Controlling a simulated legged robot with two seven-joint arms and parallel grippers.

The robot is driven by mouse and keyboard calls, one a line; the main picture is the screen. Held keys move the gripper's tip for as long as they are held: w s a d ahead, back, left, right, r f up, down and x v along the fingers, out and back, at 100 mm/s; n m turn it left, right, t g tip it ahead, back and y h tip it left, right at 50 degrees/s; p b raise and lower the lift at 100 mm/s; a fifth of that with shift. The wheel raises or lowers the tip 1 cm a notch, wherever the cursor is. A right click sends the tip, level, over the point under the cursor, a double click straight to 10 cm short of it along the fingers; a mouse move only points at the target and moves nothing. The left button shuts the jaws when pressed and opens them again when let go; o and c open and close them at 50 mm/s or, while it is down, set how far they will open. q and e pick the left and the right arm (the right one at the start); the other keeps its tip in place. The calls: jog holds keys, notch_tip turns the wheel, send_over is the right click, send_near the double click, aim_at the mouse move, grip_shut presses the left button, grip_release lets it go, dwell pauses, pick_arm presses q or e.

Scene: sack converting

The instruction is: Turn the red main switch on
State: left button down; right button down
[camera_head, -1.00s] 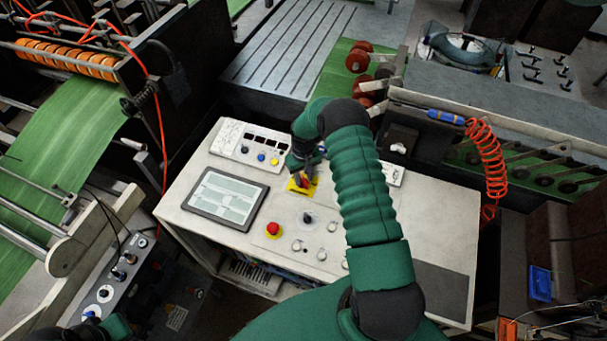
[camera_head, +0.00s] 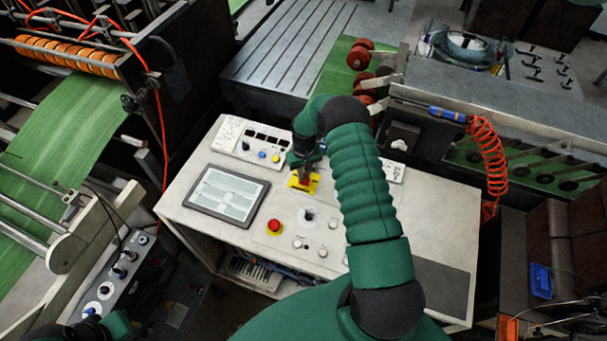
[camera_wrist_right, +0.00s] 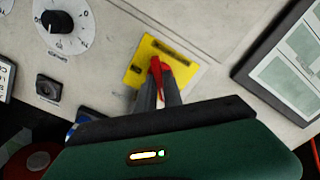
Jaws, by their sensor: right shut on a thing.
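The red main switch (camera_wrist_right: 159,72) sits on a yellow plate (camera_wrist_right: 176,55) on the pale control panel. In the head view the yellow plate (camera_head: 311,186) lies right of the tablet-like screen, and the red handle (camera_head: 303,181) is mostly covered by my gripper. My right gripper (camera_wrist_right: 158,82) is shut on the red handle, with its dark fingers on either side of it. In the head view my right gripper (camera_head: 305,176) reaches down onto the plate from above. My left arm (camera_head: 118,325) shows only as a piece at the bottom left edge; its gripper cannot be made out.
Several small knobs and buttons surround the switch. A dial (camera_wrist_right: 62,27) shows in the wrist view. A red coiled hose (camera_head: 487,155) hangs at the right.

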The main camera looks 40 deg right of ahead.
jog(key=shift+f+m+b, duration=0.25)
jog(key=shift+m+b, duration=0.6)
jog(key=shift+m, duration=0.05)
jog(key=shift+m+b, duration=1.1)
jog(key=shift+m, duration=0.1)
jog(key=m+b, duration=0.2)
jog(key=m, duration=0.2)
jog(key=shift+m+b, duration=0.3)
jog(key=shift+b, duration=0.05)
jog(key=m+b, duration=0.1)
jog(key=m, duration=0.3)
jog(key=shift+r+m+b, duration=0.15)
jog(key=shift+m+b, duration=0.15)
jog(key=shift+b, duration=0.05)
jog(key=m, duration=0.4)
jog(key=shift+b, duration=0.35)
jog(key=shift+m, duration=0.3)
jog(key=c, duration=1.8)
grip_release()
jog(key=o, duration=0.3)
